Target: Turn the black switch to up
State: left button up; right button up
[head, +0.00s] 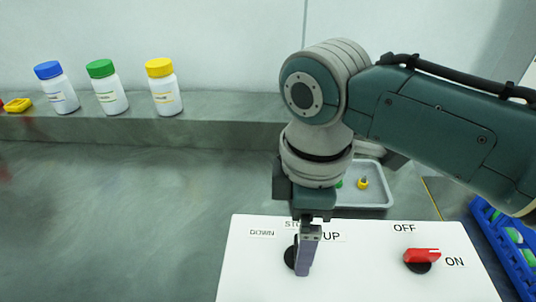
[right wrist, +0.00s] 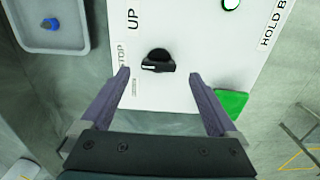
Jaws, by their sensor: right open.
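The black switch (head: 290,257) is a round knob on the white panel (head: 360,275), partly hidden behind my right gripper in the head view. In the right wrist view the black switch (right wrist: 158,62) shows fully, its white mark pointing left, roughly at the STOP label. The UP label (head: 332,237) is right of STOP and the DOWN label (head: 262,233) left of it in the head view. My right gripper (head: 305,265) is over the switch. In the wrist view its open fingers (right wrist: 160,74) lie on either side of the knob, with gaps showing. My left gripper is out of view.
A red switch (head: 422,256) with OFF and ON labels sits on the panel's right. Behind the panel is a grey tray (head: 375,197) with small parts. A blue rack (head: 505,250) stands at right. Bottles with blue, green and yellow (head: 160,68) caps stand on the back ledge.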

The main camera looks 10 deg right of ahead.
jog(key=shift+f+b, duration=0.4)
jog(key=shift+f, duration=1.6)
jog(key=shift+w, duration=0.1)
jog(key=c, duration=1.4)
